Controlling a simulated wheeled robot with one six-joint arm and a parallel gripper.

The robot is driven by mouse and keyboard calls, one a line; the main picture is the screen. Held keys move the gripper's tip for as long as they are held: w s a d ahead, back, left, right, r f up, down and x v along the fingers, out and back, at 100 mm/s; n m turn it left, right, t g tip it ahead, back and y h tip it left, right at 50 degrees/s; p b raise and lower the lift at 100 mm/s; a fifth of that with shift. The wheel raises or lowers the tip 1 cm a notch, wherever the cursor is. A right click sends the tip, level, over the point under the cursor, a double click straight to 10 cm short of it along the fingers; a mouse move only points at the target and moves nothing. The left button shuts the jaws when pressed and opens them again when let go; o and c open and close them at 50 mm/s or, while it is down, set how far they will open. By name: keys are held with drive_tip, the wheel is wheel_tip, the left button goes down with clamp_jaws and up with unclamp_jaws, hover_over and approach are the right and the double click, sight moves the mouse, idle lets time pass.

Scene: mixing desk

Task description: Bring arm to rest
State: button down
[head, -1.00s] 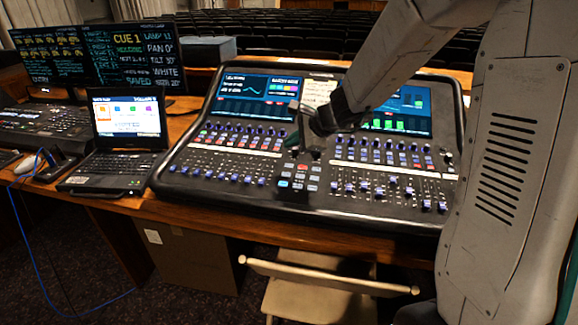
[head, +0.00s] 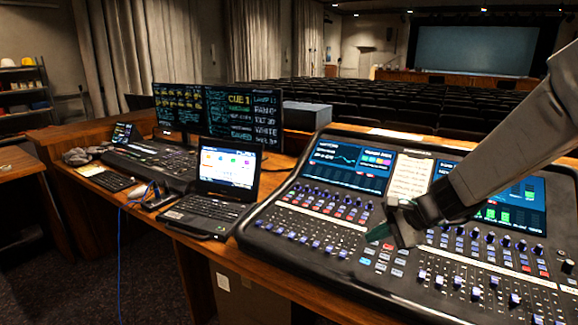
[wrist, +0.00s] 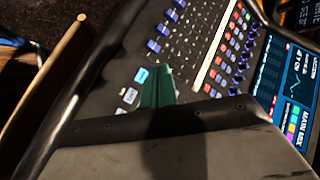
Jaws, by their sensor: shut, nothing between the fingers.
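My arm reaches in from the right in the head view. My gripper (head: 378,232) is shut and empty, hanging above the middle of the mixing desk (head: 330,262), near its block of lit buttons. I cannot tell the exact height above the panel. In the wrist view the green fingertips (wrist: 158,88) are together, with nothing between them. Desk faders and knobs show beyond them. Part of the desk's right half is hidden behind my arm.
An open laptop (head: 228,170) stands left of the desk, with two monitors (head: 240,115) behind it. A lighting console (head: 150,160) and a keyboard (head: 110,180) lie farther left. A pale wooden bar (wrist: 50,62) shows in the wrist view. Rows of seats (head: 440,105) lie beyond.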

drive_tip(key=s+d+r+n+g+h, duration=0.1)
drive_tip(key=s+r+n+h, duration=0.1)
drive_tip(key=s, duration=0.8)
drive_tip(key=s+d+r+n+g+h, duration=0.1)
drive_tip(key=s+r+n+h, duration=0.1)
drive_tip(key=s+r+n, duration=0.2)
drive_tip(key=s+d+r+n+g+h, duration=0.1)
drive_tip(key=s+n, duration=0.7)
drive_tip(key=s, duration=0.8)
drive_tip(key=shift+d+r+g+h, duration=0.35)
drive_tip(key=shift+r+h, duration=0.55)
drive_tip(key=shift+r, duration=0.35)
drive_tip(key=shift+s+d, duration=0.1)
